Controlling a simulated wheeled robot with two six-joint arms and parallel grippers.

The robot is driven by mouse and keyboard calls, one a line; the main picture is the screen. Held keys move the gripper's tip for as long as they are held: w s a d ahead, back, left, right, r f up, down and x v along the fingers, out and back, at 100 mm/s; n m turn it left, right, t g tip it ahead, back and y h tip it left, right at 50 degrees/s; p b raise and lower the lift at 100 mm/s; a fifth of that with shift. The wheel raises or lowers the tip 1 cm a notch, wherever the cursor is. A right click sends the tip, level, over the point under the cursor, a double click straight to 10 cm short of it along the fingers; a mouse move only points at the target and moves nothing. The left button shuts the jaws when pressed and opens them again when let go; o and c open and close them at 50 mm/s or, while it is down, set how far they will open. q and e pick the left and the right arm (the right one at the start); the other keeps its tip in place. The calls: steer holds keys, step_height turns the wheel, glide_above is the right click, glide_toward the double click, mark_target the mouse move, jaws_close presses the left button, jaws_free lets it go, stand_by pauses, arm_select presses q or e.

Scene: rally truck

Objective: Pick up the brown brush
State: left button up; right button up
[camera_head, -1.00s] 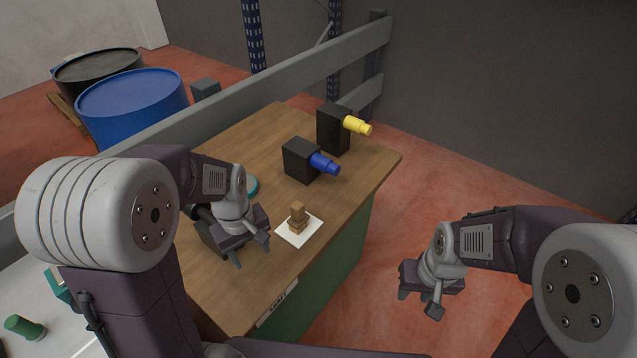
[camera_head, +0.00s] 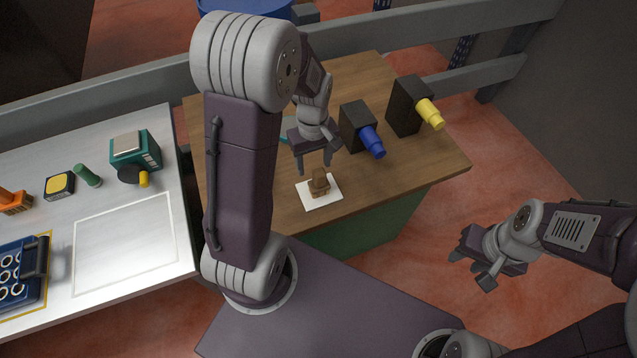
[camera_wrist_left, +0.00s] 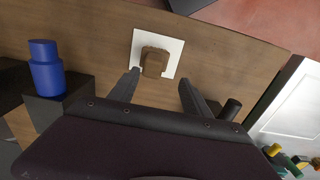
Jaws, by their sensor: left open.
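The brown brush (camera_head: 319,183) stands on a white square pad (camera_head: 333,197) near the front edge of the wooden table. My left gripper (camera_head: 314,170) is open and empty, just behind and above the brush, fingers pointing down. In the left wrist view the brush (camera_wrist_left: 154,62) lies ahead of the fingertips, nearer the left finger, with the open jaws (camera_wrist_left: 160,78) apart from it. My right gripper (camera_head: 473,268) hangs over the red floor at the right, away from the table; its jaw opening is unclear.
A black block with a blue cylinder (camera_head: 371,141) and one with a yellow cylinder (camera_head: 430,113) stand right of my left gripper. A white table (camera_head: 60,150) at the left holds several items. A grey rail (camera_head: 420,25) runs behind the wooden table.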

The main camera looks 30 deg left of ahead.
mark_target(320, 172)
arm_select(q)
steer(key=shift+w+d+f, duration=0.25)
steer(key=shift+f, duration=0.3)
steer(key=shift+w+d+f, duration=0.2)
steer(key=shift+w+f, duration=0.05)
steer(key=shift+f, duration=0.3)
steer(key=f, duration=0.4)
steer(key=shift+s+d, duration=0.1)
steer(key=shift+s, duration=0.2)
steer(key=shift+w+f, duration=0.1)
steer(key=shift+f, duration=0.25)
steer(key=shift+w+d+f, duration=0.1)
steer(key=shift+w+f, duration=0.05)
steer(key=shift+w, duration=0.05)
steer(key=shift+s, duration=0.1)
jaws_close()
steer(key=shift+r, duration=0.2)
